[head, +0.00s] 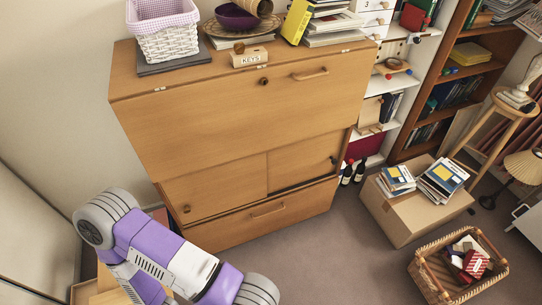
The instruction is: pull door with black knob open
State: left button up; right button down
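The wooden bureau (225,115) stands against the wall, with a large front panel above two small doors and a drawer. The right small door (298,162) has a black knob (333,160) near its right edge. A dark gap shows along this door's lower edge; I cannot tell whether it is slightly ajar. The left small door (222,190) has a dark knob (186,208) near its left edge and looks closed. My purple and white arm is at the lower left, in front of the bureau's lower left corner. Neither gripper is in view.
A cardboard box (395,222) with books stands right of the bureau, and a wicker basket (425,283) lies lower right. Two dark bottles (353,172) stand by the bureau's right side. Open carpet (335,258) lies in front. A basket (166,38) and books sit on top.

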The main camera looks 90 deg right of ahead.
aim_at(291, 165)
jog(key=z, duration=2.8)
jog(key=k, duration=0.3)
jog(key=z, duration=1.25)
jog(key=i, duration=0.85)
jog(key=u, duration=0.7)
jog(key=i, duration=0.6)
jog(key=u, duration=0.55)
